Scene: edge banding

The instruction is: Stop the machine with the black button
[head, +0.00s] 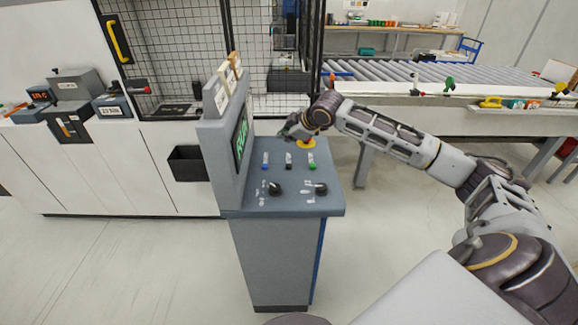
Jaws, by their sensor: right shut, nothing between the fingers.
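The grey control console (270,208) stands at the centre, with a sloped panel on top. A small black button (288,160) sits in the middle of a row. The blue button (265,160) is left of it and the green button (311,160) is right of it. My right gripper (285,134) is shut and empty above the far part of the panel, behind the black button and apart from it as far as I can see. Its arm reaches in from the right. A yellow ring (308,143) shows partly under the wrist. My left gripper is not in view.
Two black knobs (274,188) sit at the panel's near edge. An upright screen (240,140) borders the panel's left side. A mesh-fenced white machine (110,170) stands behind left. A roller conveyor (400,72) runs behind right. The floor in front is clear.

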